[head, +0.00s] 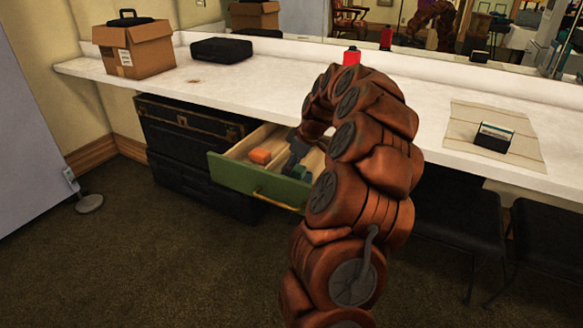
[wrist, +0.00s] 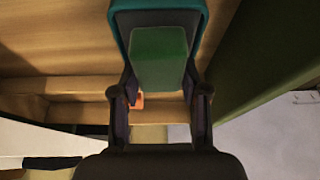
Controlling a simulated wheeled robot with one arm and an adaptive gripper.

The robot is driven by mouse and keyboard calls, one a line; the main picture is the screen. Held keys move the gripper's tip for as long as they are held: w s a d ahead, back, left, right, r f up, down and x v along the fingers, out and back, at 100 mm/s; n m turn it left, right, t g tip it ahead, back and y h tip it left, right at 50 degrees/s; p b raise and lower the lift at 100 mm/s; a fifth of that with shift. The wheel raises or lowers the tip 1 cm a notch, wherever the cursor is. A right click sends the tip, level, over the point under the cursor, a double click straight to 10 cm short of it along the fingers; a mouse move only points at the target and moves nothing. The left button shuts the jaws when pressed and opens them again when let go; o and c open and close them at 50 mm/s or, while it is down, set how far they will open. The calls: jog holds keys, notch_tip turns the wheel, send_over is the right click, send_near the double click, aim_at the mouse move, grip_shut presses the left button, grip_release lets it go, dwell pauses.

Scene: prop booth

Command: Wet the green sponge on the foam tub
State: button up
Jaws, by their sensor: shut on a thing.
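My gripper (head: 293,160) reaches down into an open drawer in the head view. In the wrist view my gripper (wrist: 161,84) is shut on the green sponge (wrist: 160,55), a flat green block between its fingers. A teal-rimmed thing with a dark grey inside (wrist: 118,22) frames the sponge there; it looks like the foam tub. I cannot tell whether the sponge touches it. In the head view, small green and teal shapes show at the gripper's tip, partly hidden by my arm.
The wooden drawer has a green front (head: 245,182). An orange block (head: 260,156) lies in it, left of my gripper. The white counter (head: 250,85) above holds a cardboard box (head: 140,50), a black case (head: 222,49) and a small dark box (head: 493,137) on a mat.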

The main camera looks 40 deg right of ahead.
jog(key=shift+r+p, duration=0.95)
jog(key=shift+r, duration=2.35)
